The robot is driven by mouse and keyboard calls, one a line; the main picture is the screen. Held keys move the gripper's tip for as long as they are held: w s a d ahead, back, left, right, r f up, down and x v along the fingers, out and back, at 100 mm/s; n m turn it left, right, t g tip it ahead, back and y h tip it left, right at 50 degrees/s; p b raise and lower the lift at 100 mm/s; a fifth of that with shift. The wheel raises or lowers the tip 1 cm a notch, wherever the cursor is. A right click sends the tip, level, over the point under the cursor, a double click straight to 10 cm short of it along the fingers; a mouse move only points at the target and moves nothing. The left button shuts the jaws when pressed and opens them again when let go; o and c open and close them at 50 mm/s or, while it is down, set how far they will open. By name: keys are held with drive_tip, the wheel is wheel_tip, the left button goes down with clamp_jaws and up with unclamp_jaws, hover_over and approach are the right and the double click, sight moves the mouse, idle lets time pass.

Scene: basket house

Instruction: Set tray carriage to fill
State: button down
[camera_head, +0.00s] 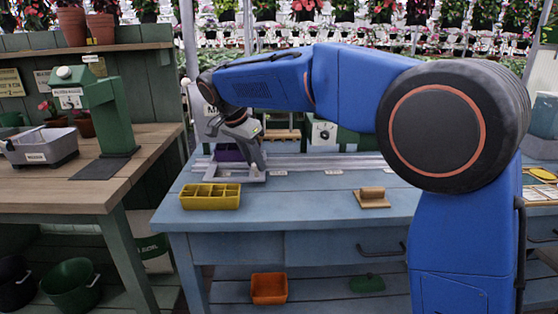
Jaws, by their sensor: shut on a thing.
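The tray carriage (238,177) is a pale grey frame on the rails along the back of the blue bench, at the left end. A dark purple tray (229,155) sits in it, partly hidden by my gripper. My gripper (260,168) reaches down from the upper left over the carriage's right side. It is shut on the carriage, though the fingertips are small and the exact hold is hard to see. The rails (330,162) run on to the right, with small white labels (333,172) along their front edge, too small to read.
A yellow compartment tray (211,203) stands in front of the carriage. A wooden block (372,197) lies mid-bench. A green machine with a dial (323,132) stands behind the rails. A wooden bench (70,190) at left holds a grey tub (38,150) and a green stand (112,115).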

drive_tip(key=shift+a, duration=2.75)
drive_tip(key=c, duration=1.4)
unclamp_jaws()
drive_tip(key=shift+s+a, duration=0.1)
drive_tip(key=shift+a, duration=0.1)
drive_tip(key=shift+c, duration=0.2)
drive_tip(key=v, duration=1.7)
drive_tip(key=shift+r, duration=0.15)
drive_tip(key=shift+s, duration=0.1)
